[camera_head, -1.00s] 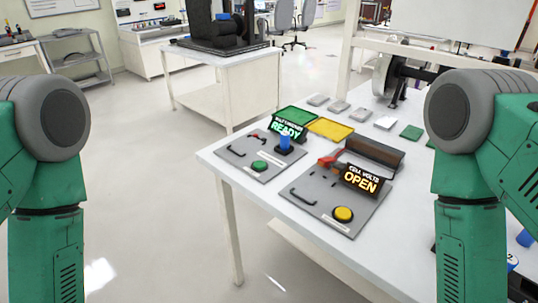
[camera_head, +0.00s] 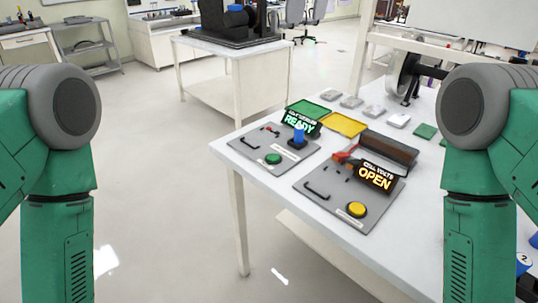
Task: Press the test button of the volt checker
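The volt checker (camera_head: 330,207) is a grey plate on the white table, with a dark display reading "CELL VOLTS OPEN" (camera_head: 376,177). A round yellow button (camera_head: 357,209) sits near its front edge. A black handle and a red part also sit on the plate, with a brown open-topped box behind. Left of it is a second grey plate (camera_head: 250,150) with a green button (camera_head: 273,159), a blue cylinder (camera_head: 299,134) and a display reading "READY". My green arms hang at both sides of the view. Neither gripper is in view.
The white table (camera_head: 240,172) has its near corner and edge facing me. A green tray (camera_head: 308,108), a yellow tray (camera_head: 343,124) and several small flat blocks lie behind the plates. Open floor lies left of the table. Another bench (camera_head: 235,72) stands farther back.

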